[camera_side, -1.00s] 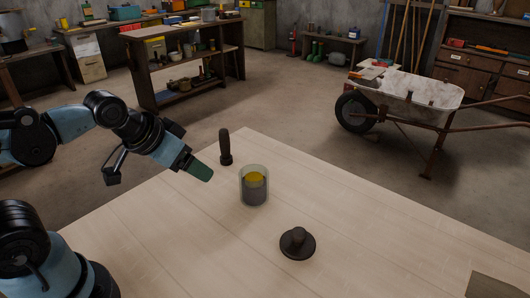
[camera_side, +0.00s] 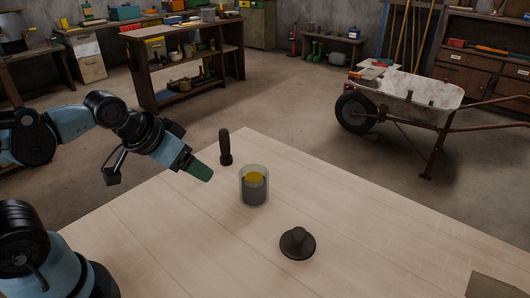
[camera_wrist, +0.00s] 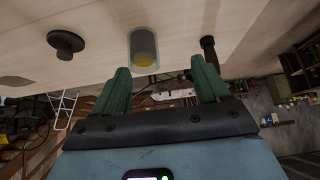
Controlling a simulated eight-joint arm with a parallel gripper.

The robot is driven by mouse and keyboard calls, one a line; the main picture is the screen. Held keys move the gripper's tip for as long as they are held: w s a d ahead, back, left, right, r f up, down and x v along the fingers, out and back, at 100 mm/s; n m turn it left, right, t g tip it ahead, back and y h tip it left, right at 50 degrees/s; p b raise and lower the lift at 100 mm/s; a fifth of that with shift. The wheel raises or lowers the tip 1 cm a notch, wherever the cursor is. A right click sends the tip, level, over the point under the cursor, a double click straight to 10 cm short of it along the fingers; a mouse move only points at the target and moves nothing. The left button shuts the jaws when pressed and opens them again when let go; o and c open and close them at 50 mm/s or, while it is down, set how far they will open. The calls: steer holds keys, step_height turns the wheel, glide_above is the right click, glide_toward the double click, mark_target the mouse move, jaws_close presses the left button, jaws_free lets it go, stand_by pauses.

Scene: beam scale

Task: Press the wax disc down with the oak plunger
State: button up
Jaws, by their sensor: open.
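A clear cylinder (camera_side: 243,190) stands on the pale wooden table. A yellow disc (camera_side: 255,177), which looks like the wax disc, lies inside it above dark grey material. A dark upright tool with a thick handle (camera_side: 225,143) stands behind it to the left. A dark round-based knob (camera_side: 297,240) sits in front to the right. Both are dark, so I cannot tell which is the oak plunger. My gripper (camera_side: 203,173) is open and empty above the table, left of the cylinder. In the wrist view, the cylinder (camera_wrist: 143,43) shows beyond the green fingers (camera_wrist: 160,82), apart from them.
The table (camera_side: 190,240) is clear around these things. A brown flat piece (camera_side: 490,285) lies at its right front corner. A wheelbarrow (camera_side: 420,95), shelves (camera_side: 185,65) and benches stand on the floor beyond the table.

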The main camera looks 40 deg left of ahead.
stand_by(0.4)
steer(key=shift+c, duration=1.4)
steer(key=shift+w, duration=0.1)
